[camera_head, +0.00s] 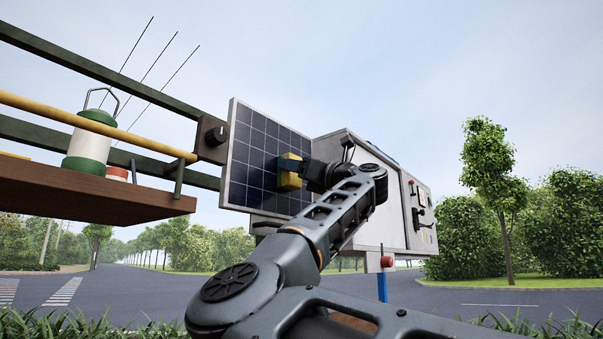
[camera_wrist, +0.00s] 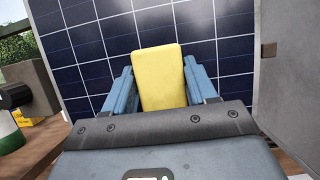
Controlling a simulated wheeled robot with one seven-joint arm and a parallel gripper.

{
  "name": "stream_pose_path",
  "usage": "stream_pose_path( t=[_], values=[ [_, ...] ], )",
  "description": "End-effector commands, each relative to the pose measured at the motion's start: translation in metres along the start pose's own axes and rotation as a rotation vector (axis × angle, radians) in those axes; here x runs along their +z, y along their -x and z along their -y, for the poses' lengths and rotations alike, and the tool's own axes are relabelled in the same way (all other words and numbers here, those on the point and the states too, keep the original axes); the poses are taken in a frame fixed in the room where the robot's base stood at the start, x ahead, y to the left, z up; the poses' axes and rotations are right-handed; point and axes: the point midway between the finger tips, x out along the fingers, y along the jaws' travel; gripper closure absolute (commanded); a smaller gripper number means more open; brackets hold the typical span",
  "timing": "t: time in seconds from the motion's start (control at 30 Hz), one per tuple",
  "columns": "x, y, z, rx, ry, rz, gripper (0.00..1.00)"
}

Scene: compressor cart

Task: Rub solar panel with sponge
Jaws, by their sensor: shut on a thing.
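The solar panel (camera_head: 248,142) is a dark blue gridded panel in a pale frame, standing upright beside a grey cabinet. It fills the background of the wrist view (camera_wrist: 232,40). My gripper (camera_head: 304,171) is in front of the panel's lower right part. In the wrist view its blue fingers (camera_wrist: 160,84) are shut on the yellow sponge (camera_wrist: 160,70), one on each side. The sponge (camera_head: 289,172) is at or very near the panel face in the head view; I cannot tell for sure whether it touches. The sponge and gripper hide a small part of the panel.
The grey cabinet (camera_head: 352,220) with controls stands right of the panel. A wooden shelf (camera_head: 90,193) with a green-and-white lantern (camera_head: 91,140) and a yellow rail (camera_head: 60,115) is at left.

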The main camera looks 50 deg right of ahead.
Motion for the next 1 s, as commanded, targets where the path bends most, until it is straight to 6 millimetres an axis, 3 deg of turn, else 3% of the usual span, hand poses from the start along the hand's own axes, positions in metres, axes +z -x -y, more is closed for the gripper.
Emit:
stream_pose_path(
  t=[1.0],
  values=[
    [-0.001, -0.002, -0.056, 0.001, 0.0, 0.0, 0.68]
  ],
)
